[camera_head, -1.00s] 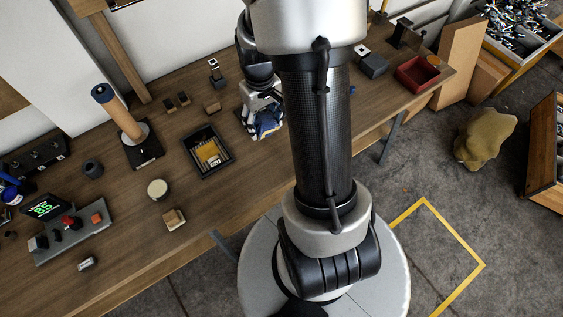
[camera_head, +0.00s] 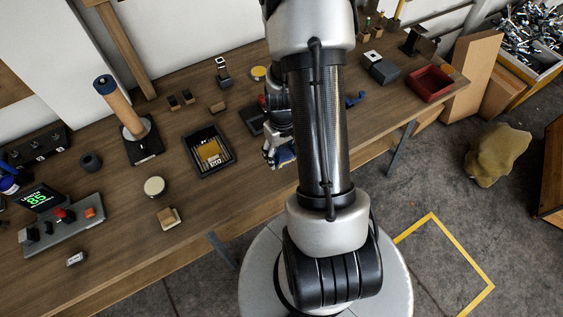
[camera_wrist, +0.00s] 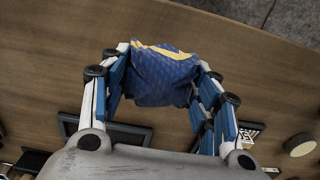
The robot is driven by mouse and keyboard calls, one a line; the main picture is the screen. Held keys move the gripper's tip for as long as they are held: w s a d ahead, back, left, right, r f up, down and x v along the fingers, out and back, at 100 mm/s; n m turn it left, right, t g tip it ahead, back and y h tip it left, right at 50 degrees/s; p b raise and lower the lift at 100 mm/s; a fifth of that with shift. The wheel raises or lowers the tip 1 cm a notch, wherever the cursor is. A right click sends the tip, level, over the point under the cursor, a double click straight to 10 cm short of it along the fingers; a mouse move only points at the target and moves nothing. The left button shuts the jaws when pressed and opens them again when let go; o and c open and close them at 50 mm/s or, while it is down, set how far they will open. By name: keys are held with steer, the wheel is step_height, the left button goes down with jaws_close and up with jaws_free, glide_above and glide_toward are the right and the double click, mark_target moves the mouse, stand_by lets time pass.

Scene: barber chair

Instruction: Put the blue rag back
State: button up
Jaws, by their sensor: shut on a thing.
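The blue rag (camera_wrist: 162,70), with a yellow stripe, is held between the fingers of my gripper (camera_wrist: 162,82) in the wrist view. It bulges out beyond the fingertips, and wooden table surface shows behind it. In the head view my gripper (camera_head: 279,155) is over the table, right of the black tray with yellow contents. There my arm hides part of it, and only a little blue shows at its fingers. I cannot tell the gap between the rag and the table.
The black tray (camera_head: 190,166) lies left of my gripper, and a round tin (camera_head: 154,187) is nearer the front. A paper-roll stand (camera_head: 143,151) and a control box with a green display (camera_head: 62,228) stand further left. A red tray (camera_head: 432,83) is at the right end.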

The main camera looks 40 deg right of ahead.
mark_target(281, 161)
steer(key=shift+f+b, duration=0.65)
steer(key=shift+f, duration=1.5)
steer(key=shift+f, duration=0.1)
steer(key=o, duration=0.5)
steer(key=shift+f, duration=0.15)
steer(key=o, duration=0.5)
steer(key=shift+r, duration=0.2)
